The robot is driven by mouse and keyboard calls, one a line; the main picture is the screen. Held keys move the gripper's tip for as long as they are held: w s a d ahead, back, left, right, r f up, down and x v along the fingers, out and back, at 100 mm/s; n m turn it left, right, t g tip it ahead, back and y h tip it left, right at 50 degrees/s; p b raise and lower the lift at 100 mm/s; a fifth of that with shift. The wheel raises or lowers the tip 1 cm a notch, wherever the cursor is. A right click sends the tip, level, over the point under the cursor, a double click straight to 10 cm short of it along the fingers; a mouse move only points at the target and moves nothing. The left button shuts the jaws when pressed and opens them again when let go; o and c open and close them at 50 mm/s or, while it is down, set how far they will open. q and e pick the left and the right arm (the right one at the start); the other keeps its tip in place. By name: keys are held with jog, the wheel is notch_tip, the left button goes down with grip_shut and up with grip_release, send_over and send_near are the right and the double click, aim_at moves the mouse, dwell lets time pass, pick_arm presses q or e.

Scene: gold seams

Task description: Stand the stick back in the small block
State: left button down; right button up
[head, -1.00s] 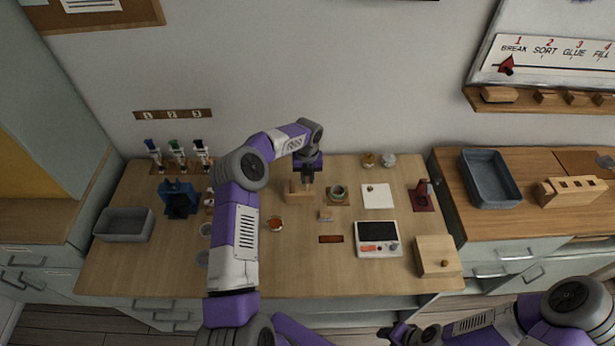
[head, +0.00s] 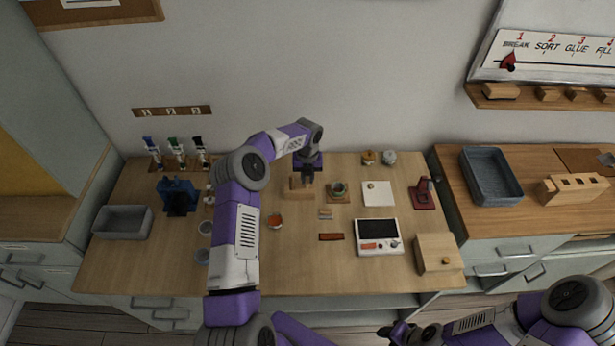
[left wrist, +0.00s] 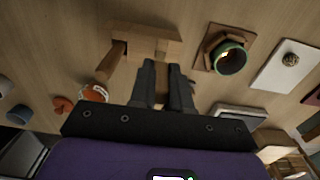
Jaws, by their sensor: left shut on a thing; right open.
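The small wooden block (head: 300,193) sits on the middle of the table, and in the left wrist view the block (left wrist: 150,32) lies just beyond my fingertips. My left gripper (head: 308,178) points down over it. In the left wrist view, its fingers (left wrist: 165,72) are shut on a narrow pale wooden piece, seemingly the stick (left wrist: 161,88). I cannot tell whether the stick's end touches the block or is in it. A brown wooden bar (left wrist: 108,65) juts from the block's left side, by a dark gap. My right gripper (head: 397,334) is open at the bottom edge, away from the table.
A cup on a wooden coaster (head: 339,190) stands right of the block. A white pad (head: 377,194), a scale (head: 378,237) and a wooden box (head: 437,254) lie right. Small tan pieces (head: 325,213) lie in front.

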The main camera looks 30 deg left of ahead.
pick_arm(q)
jog(key=shift+f, duration=0.25)
dwell(0.4)
jog(key=c, duration=1)
grip_release()
jog(key=shift+r, duration=0.15)
jog(key=shift+r+p, duration=1.25)
jog(key=shift+r, duration=1.1)
notch_tip(320, 180, up, 8)
jog(key=shift+f, duration=0.2)
